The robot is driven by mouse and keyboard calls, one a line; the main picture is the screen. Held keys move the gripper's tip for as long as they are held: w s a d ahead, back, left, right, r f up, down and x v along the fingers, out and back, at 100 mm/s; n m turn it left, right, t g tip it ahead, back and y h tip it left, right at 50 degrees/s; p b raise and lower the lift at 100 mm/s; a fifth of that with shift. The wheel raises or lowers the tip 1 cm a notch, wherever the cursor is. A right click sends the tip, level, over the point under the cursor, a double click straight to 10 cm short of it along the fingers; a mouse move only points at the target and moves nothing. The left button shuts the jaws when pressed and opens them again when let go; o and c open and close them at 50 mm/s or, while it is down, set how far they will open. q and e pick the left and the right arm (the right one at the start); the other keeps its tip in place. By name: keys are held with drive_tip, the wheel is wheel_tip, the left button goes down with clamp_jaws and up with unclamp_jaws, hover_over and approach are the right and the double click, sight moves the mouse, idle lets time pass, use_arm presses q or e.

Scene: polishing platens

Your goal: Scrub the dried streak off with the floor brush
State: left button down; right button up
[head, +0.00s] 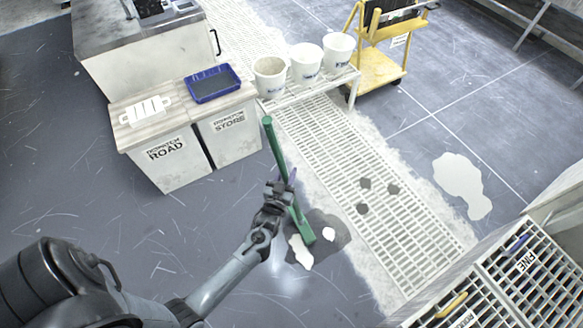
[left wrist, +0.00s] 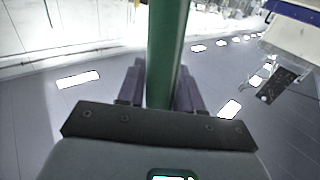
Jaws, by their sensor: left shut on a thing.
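The green floor brush (head: 273,143) stands tilted, its long handle rising toward the bins. Its lower end (head: 302,231) is at a dark grey patch (head: 330,222) on the floor beside the grating; whether it touches the floor is unclear. My left gripper (head: 285,181) is shut on the handle partway up. In the left wrist view the green handle (left wrist: 166,55) runs between the purple fingers. White blotches (head: 300,252) lie on and beside the dark patch. I cannot tell which mark is the dried streak. My right gripper is not in view.
A pale floor grating (head: 345,165) with several dark spots runs past the brush. Two labelled bins (head: 175,160) stand left, and white buckets (head: 306,62) on a low stand behind. A yellow cart (head: 378,68) is farther back. A slatted rack (head: 530,275) stands front right. A white patch (head: 460,180) lies right.

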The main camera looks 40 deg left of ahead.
use_arm(q)
drive_tip(key=shift+s, duration=0.15)
drive_tip(key=shift+s+a+r+p, duration=0.15)
drive_tip(key=shift+s+a+p, duration=0.15)
drive_tip(key=shift+s+p, duration=0.4)
drive_tip(key=shift+s+a+r+p, duration=0.15)
drive_tip(key=shift+s+a+p, duration=0.2)
drive_tip(key=shift+s, duration=0.55)
drive_tip(key=shift+s+a+r+p, duration=0.1)
drive_tip(key=shift+s+r+p, duration=0.05)
drive_tip(key=shift+s+p, duration=0.35)
drive_tip(key=shift+w, duration=0.25)
